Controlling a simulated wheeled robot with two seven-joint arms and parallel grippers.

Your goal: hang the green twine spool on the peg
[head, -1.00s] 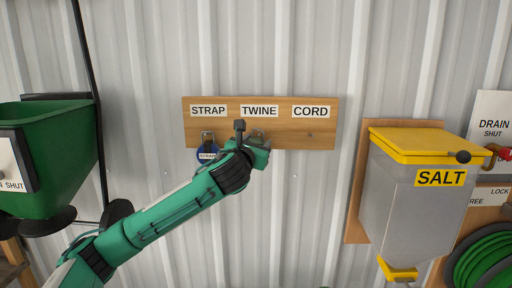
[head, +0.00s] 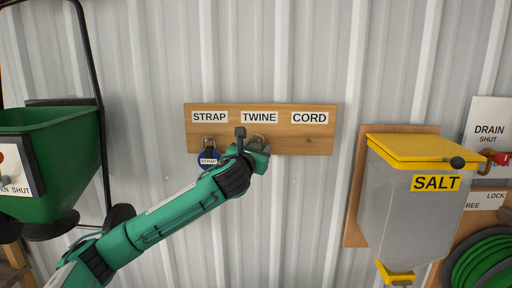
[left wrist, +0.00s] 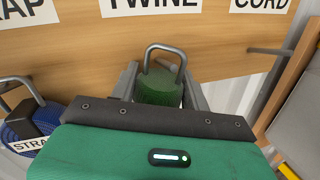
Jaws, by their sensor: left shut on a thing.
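The green twine spool (left wrist: 158,90) sits between the fingers of my left gripper (left wrist: 160,92), which is shut on it. Its grey wire loop (left wrist: 165,52) stands up in front of the wooden board (left wrist: 225,62). The end of a peg (left wrist: 168,66) shows inside the loop, under the TWINE label (head: 259,117). Whether the loop bears on the peg I cannot tell. In the head view my left gripper (head: 257,155) is at the board's lower edge, and the wrist hides the spool; the loop (head: 257,141) shows above it. My right gripper is not in view.
The blue strap spool (head: 208,157) hangs close on the left under STRAP; it also shows in the left wrist view (left wrist: 38,125). The CORD peg (left wrist: 270,52) on the right is bare. A salt bin (head: 412,205) stands out from the wall farther right. A green hopper (head: 50,170) is at far left.

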